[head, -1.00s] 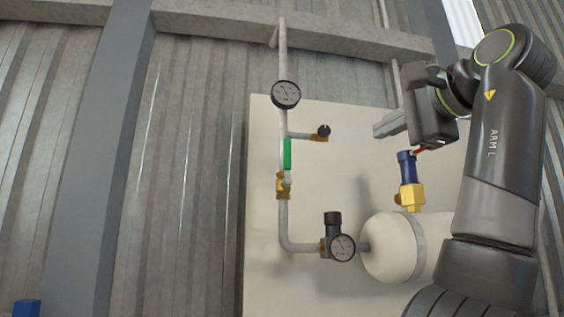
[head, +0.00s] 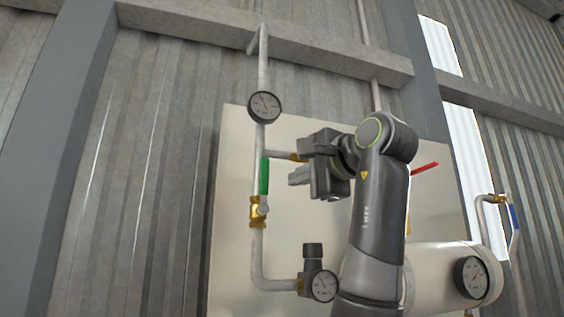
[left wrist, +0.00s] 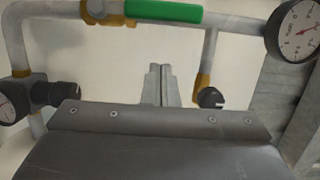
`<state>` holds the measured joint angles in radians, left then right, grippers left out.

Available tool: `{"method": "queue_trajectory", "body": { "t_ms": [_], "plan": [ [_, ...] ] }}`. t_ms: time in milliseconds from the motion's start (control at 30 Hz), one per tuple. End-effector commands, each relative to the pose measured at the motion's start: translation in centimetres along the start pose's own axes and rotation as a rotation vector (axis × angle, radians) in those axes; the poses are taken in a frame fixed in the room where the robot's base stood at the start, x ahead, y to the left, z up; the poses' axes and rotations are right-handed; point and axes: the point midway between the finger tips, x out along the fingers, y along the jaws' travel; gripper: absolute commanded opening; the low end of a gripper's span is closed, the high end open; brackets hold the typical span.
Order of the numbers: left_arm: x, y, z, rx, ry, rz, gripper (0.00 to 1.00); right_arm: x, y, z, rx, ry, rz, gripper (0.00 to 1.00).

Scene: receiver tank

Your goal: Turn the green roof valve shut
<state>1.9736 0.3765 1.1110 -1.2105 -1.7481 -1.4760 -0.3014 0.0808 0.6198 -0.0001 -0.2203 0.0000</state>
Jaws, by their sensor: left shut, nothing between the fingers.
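The green valve handle (head: 264,176) stands upright, in line with the vertical pipe, above its brass valve body (head: 258,211). In the left wrist view the green handle (left wrist: 163,11) lies along the pipe at the top edge, with the brass body (left wrist: 104,14) at its left. My left gripper (head: 292,179) is just right of the handle, its fingers pointing left towards it, with a small gap between. In the left wrist view its fingers (left wrist: 160,85) are together and empty, apart from the handle. My right gripper is not in view.
A black knob (left wrist: 210,97) on a brass branch is close beside my fingers. A gauge (head: 265,106) sits above the handle, a regulator gauge (head: 323,286) below. A red handle (head: 425,168) and a blue handle (head: 514,222) are to the right. Left of the pipe is bare wall.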

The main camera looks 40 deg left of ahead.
Motion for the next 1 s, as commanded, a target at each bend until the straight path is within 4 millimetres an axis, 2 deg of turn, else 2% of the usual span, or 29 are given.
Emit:
{"method": "queue_trajectory", "body": {
  "t_ms": [167, 400, 1000],
  "plan": [
    [0.1, -0.2, 1.9, -0.005, 0.003, -0.002, 0.00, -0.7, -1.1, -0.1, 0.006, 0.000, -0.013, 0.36],
    [0.5, -0.1, 3.4, -0.004, 0.003, -0.001, 0.00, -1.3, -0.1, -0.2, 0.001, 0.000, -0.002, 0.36],
    [0.8, 0.1, 4.0, -0.004, 0.002, -0.001, 0.00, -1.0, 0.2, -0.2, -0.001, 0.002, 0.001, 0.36]
  ]
}}
